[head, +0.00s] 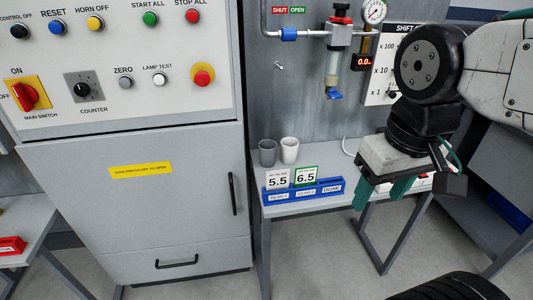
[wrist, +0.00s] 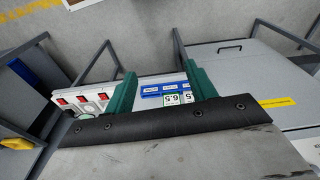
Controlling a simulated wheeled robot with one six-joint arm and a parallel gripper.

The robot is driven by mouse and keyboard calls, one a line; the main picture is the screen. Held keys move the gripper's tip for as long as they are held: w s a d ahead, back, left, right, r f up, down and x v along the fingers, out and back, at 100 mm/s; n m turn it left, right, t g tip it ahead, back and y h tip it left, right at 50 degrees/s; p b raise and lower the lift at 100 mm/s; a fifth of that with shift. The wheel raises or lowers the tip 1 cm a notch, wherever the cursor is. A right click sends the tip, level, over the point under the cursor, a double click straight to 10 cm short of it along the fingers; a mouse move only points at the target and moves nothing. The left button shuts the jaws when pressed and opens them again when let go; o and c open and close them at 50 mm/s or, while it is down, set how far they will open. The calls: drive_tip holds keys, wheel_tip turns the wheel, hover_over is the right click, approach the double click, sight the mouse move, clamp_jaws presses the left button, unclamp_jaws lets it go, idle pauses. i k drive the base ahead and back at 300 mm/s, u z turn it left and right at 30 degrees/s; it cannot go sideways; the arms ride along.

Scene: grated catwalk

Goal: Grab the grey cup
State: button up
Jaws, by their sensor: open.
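The grey cup (head: 267,153) stands upright at the back left of the small table (head: 345,158), close to the cabinet's side. A white cup (head: 290,150) stands just right of it, almost touching in the picture. My gripper (head: 382,198) is to the right of both cups, above the right part of the table, with green fingers pointing down. The fingers are apart and nothing is between them. In the wrist view my gripper (wrist: 160,76) also shows open. Neither cup can be made out there.
A blue card holder (head: 303,190) with 5.5 and 6.5 cards stands in front of the cups. A white panel with red switches (wrist: 85,102) lies at the table's other end. The tall control cabinet (head: 165,220) borders the left. Piping with a gauge (head: 374,11) hangs above.

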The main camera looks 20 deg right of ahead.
sight(268, 148)
drive_tip(key=u, duration=0.2)
drive_tip(key=k, duration=0.4)
drive_tip(key=z, duration=1.05)
drive_tip(key=i, duration=1.15)
drive_tip(key=u, duration=0.75)
